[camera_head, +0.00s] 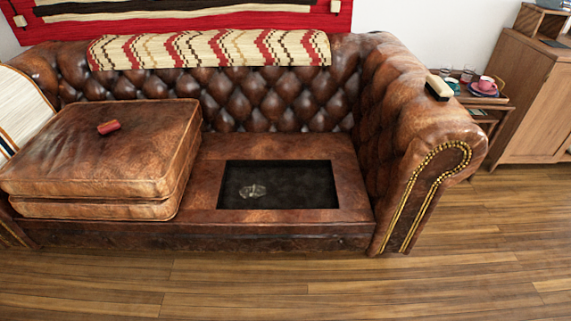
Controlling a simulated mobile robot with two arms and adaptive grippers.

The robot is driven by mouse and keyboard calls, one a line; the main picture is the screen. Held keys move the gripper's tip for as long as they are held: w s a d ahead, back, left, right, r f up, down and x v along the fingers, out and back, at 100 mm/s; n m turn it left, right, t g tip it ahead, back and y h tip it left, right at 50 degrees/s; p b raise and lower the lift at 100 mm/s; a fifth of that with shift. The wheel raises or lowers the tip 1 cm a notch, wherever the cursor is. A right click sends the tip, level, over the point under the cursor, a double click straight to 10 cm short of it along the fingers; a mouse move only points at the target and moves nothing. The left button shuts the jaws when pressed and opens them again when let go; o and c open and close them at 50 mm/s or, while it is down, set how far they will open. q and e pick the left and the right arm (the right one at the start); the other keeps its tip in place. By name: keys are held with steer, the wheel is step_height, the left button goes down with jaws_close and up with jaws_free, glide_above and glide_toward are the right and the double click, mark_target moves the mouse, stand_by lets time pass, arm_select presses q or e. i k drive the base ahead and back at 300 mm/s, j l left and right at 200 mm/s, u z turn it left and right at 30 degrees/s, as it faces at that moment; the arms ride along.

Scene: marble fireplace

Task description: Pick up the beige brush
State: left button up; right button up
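A brush with a beige back and dark bristles (438,88) rests on top of the right arm of the brown leather sofa (285,100). Neither of my grippers is in view.
Stacked seat cushions (100,150) with a small red object (109,127) fill the sofa's left. A dark recess (300,185) holding a small pale item is open in the seat. A side table with cups (485,92) and a wooden cabinet (535,105) stand right. The floor in front (270,290) is clear.

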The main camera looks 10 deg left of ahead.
mark_target(437, 87)
steer(key=i+l, duration=0.35)
steer(key=l, duration=0.15)
steer(key=i+l+u, duration=0.1)
steer(key=i+l, duration=0.25)
steer(key=l, duration=0.15)
